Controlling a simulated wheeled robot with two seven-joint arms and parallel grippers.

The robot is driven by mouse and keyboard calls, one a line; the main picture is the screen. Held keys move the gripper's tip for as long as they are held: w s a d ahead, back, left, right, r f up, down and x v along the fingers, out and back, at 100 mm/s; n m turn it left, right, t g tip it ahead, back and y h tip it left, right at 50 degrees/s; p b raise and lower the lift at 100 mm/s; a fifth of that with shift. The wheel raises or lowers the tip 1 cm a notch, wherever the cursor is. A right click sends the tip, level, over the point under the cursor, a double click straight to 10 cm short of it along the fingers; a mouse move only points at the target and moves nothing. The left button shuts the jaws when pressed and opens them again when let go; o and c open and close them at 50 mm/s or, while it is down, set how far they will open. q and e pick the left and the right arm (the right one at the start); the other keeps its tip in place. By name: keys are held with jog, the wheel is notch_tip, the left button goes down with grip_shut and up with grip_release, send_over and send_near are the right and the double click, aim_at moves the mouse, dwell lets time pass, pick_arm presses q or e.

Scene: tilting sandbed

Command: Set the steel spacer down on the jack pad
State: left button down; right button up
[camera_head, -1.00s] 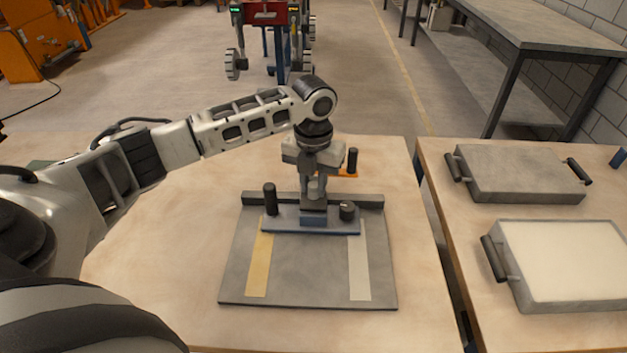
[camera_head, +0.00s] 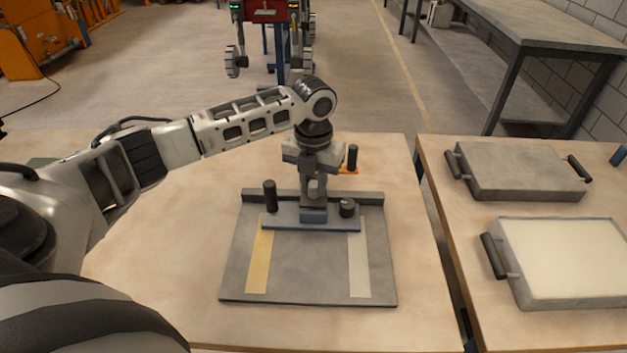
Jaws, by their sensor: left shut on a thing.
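My left gripper (camera_head: 315,185) points straight down over the middle of the blue-grey bar on the dark plate. It is shut on the steel spacer, a small grey piece mostly hidden between and below the fingers. Directly under the fingers is a small block with a blue front face, which looks like the jack pad (camera_head: 313,217). The spacer is at or just above its top; I cannot tell whether they touch. My right gripper is not in view.
The grey plate (camera_head: 305,270) has a yellow strip (camera_head: 260,262) and a pale strip (camera_head: 359,262). A black upright handle (camera_head: 270,196) and a black knob (camera_head: 347,208) flank the gripper. Two trays (camera_head: 520,172) (camera_head: 565,262) lie on the right table. The front-left tabletop is clear.

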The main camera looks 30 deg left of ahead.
pick_arm(q)
jog(key=shift+f, duration=0.15)
jog(key=c, duration=0.7)
grip_release()
jog(key=shift+o, duration=0.2)
jog(key=shift+r, duration=4.05)
